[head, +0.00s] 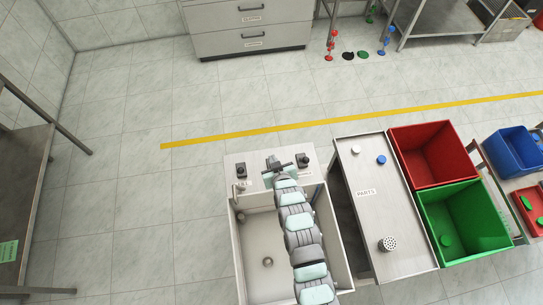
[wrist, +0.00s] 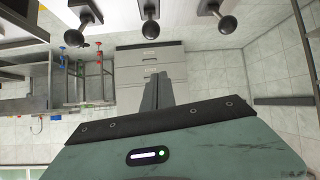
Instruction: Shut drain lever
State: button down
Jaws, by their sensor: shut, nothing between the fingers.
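A pale control panel (head: 255,160) stands at the back of a white sink (head: 243,250). A black lever (head: 240,170) shows at its left and another (head: 304,160) at its right. In the wrist view, three ball-ended levers hang from the top: left (wrist: 83,20), middle (wrist: 150,28) and right (wrist: 227,24). I cannot tell which is the drain lever; the panel labels are too small to read. My gripper (head: 273,161) is shut and empty over the panel, between the two visible levers, and hides its middle. Its fingers (wrist: 157,80) also show in the wrist view, apart from the levers.
A steel table (head: 380,215) stands right of the sink, with white and blue caps and a perforated cylinder on it. Red (head: 435,150) and green (head: 465,220) bins are beyond it. A drawer cabinet (head: 250,28) stands at the back. The floor left of the sink is clear.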

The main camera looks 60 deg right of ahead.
jog(key=shift+v, duration=1.2)
jog(key=shift+w+r, duration=0.1)
jog(key=shift+r, duration=0.05)
